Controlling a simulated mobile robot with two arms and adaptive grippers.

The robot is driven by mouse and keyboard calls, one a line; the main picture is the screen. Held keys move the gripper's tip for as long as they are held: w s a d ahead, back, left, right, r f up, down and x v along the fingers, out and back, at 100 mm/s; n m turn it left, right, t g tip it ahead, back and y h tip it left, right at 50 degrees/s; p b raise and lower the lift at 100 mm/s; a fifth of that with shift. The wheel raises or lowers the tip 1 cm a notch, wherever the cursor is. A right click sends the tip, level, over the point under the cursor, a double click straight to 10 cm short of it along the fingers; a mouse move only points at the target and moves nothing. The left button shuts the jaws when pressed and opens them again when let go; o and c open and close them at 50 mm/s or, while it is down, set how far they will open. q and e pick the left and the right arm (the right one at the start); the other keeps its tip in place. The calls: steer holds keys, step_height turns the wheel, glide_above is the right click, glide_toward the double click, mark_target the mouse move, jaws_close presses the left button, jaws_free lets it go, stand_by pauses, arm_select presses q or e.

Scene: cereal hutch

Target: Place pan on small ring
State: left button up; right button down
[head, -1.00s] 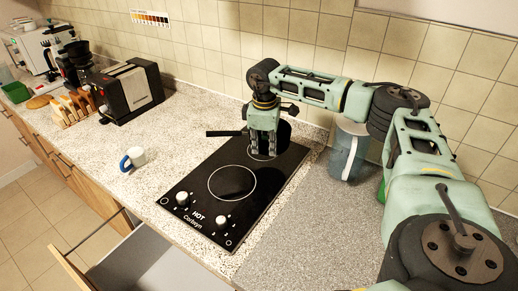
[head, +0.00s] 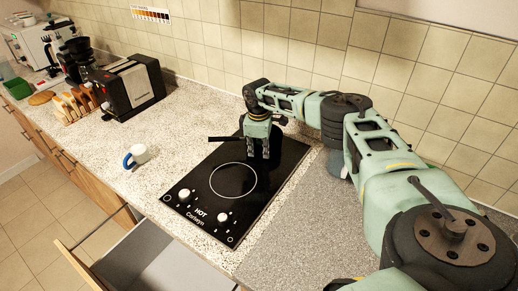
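The black hob (head: 240,222) lies on the counter with a large ring (head: 233,193) towards its front. The small ring at the back is hidden behind my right gripper. The pan shows mainly as a dark handle (head: 224,139) sticking out left of the gripper. The pan's body is mostly hidden behind the gripper, so I cannot tell whether it rests on the hob. My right gripper (head: 258,153) points down over the back of the hob, at the pan. Its fingertips do not show clearly whether they are shut on it. My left gripper is not in view.
A white and blue mug (head: 136,156) stands left of the hob. A drawer (head: 150,254) is open below the counter. A bluish container (head: 338,163) is partly hidden behind my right arm.

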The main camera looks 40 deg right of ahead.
steer(key=c, duration=2.5)
jaws_free()
steer(key=shift+f, duration=0.1)
steer(key=o, duration=0.5)
steer(key=r+b, duration=0.1)
steer(key=r, duration=0.3)
steer(key=r+b, duration=0.1)
steer(key=r, duration=0.3)
steer(key=r+b, duration=0.1)
steer(key=r, duration=0.3)
steer(key=shift+s+a+r, duration=0.15)
steer(key=shift+s+a, duration=0.1)
steer(key=shift+a, duration=0.1)
